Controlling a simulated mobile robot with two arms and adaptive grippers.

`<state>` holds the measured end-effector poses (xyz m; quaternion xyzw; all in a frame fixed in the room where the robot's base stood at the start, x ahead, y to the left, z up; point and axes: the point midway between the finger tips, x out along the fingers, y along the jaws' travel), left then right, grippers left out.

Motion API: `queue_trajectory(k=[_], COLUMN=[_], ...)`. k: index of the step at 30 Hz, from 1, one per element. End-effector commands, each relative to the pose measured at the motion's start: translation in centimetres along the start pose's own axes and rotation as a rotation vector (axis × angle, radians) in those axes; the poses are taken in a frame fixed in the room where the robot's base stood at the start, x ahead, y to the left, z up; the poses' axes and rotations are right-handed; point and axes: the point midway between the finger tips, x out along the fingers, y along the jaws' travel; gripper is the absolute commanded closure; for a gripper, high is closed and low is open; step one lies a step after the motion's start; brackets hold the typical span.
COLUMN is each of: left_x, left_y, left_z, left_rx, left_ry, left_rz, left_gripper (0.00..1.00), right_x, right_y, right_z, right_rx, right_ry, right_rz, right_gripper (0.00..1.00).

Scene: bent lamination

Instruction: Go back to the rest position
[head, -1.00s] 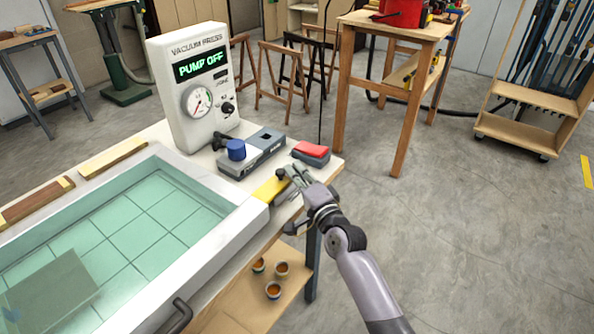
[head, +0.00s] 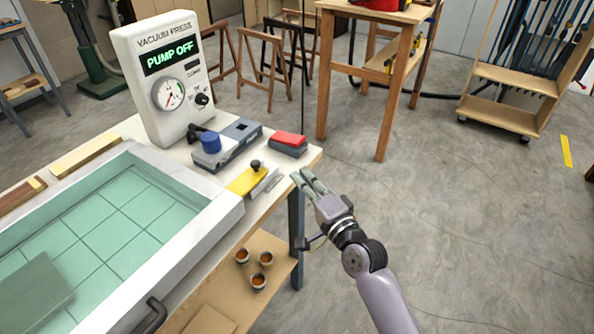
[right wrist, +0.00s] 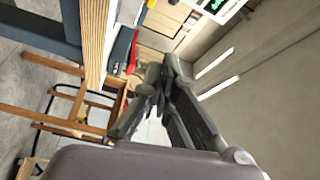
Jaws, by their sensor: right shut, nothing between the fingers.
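My right gripper (head: 306,182) is shut and empty, just off the right edge of the workbench (head: 262,204), clear of everything on it. In the right wrist view its fingers (right wrist: 158,88) are together with nothing between them. A vacuum press unit (head: 165,80) stands on the bench and its display reads "PUMP OFF". The press bed (head: 110,222) with a greenish gridded sheet fills the lower left. My left gripper is not in view.
On the bench corner lie a yellow tool (head: 247,180), a grey block with a blue cap (head: 228,148) and a red-topped block (head: 289,143). Several small cups (head: 259,281) sit on the lower shelf. Open floor (head: 470,230) lies to the right.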

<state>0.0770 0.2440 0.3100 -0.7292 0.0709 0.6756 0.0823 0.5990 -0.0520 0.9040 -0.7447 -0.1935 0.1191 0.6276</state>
Motion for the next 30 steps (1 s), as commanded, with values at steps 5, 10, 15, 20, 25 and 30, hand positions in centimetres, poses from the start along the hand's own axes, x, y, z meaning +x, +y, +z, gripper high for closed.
queue_trajectory(k=[5, 10, 15, 20, 25, 30], left_x=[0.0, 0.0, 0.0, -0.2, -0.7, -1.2], left_y=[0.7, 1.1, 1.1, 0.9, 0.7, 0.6], left_z=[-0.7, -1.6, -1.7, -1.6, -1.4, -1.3], left_rx=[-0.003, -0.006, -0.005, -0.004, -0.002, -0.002], left_ry=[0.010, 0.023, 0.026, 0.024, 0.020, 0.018], left_rz=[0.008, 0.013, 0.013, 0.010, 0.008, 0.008], left_gripper=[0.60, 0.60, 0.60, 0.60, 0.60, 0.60], right_x=[-0.1, -0.1, -0.1, -0.6, -3.8, -10.1], right_y=[-0.1, 0.0, 0.2, 4.6, 15.8, 27.3], right_z=[0.0, 0.0, 0.0, 0.2, 1.3, 3.2], right_rx=[0.000, 0.000, -0.002, -0.059, -0.220, -0.400], right_ry=[0.000, 0.000, 0.001, 0.001, -0.033, -0.128], right_rz=[-0.001, -0.001, 0.003, 0.094, 0.322, 0.561], right_gripper=[1.00, 1.00, 1.00, 1.00, 1.00, 1.00])
